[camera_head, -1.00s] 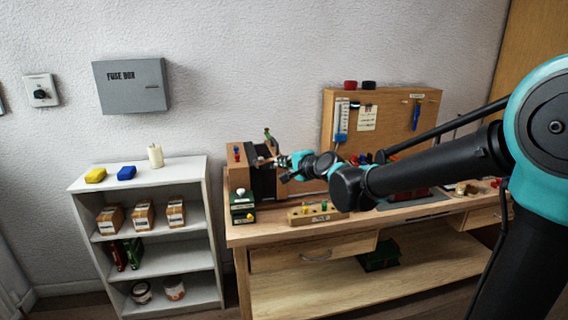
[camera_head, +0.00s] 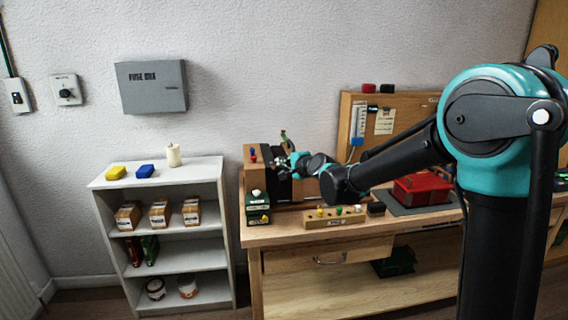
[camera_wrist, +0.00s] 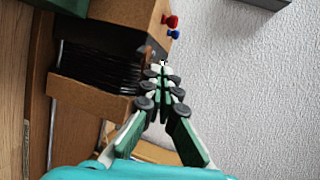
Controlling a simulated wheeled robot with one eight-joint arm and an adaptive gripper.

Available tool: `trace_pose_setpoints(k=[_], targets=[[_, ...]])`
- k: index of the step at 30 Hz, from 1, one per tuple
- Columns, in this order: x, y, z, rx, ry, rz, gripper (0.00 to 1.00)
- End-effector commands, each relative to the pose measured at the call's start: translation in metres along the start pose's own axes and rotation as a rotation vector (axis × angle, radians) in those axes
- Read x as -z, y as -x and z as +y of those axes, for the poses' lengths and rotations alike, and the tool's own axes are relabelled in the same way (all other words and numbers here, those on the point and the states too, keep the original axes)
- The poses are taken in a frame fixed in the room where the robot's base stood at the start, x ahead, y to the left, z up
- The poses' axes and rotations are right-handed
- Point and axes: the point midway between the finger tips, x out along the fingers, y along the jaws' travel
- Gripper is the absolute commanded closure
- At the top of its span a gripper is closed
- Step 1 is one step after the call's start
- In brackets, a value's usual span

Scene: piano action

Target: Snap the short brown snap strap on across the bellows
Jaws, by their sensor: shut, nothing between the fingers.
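The bellows (camera_wrist: 100,68) is a black pleated block between two wooden end pieces, seen in the wrist view. Its upper wooden end (camera_wrist: 130,12) carries a red and a blue knob, and its lower wooden end (camera_wrist: 90,98) is below. In the head view the bellows (camera_head: 283,187) is a dark shape at the bench's left end, partly behind my gripper (camera_head: 284,168). In the wrist view my gripper (camera_wrist: 163,72) is shut, with its fingertips beside the bellows' right edge. Nothing shows clearly between the fingers.
A wooden block with coloured pegs (camera_head: 335,216) and a green box (camera_head: 257,208) stand at the bench front. A red bin (camera_head: 421,188) sits right, on a dark mat. A tool board (camera_head: 349,118) stands behind. A white shelf (camera_head: 167,232) is left of the bench.

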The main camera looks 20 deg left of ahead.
Motion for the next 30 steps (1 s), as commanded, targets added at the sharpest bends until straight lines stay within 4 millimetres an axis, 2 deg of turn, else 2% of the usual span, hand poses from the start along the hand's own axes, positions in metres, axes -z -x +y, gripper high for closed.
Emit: trace_pose_setpoints(k=[20,30], targets=[[-0.004,-0.007,-0.002,0.0,0.0,0.0,1.0],[-0.009,-0.021,-0.006,0.001,0.0,0.0,1.0]])
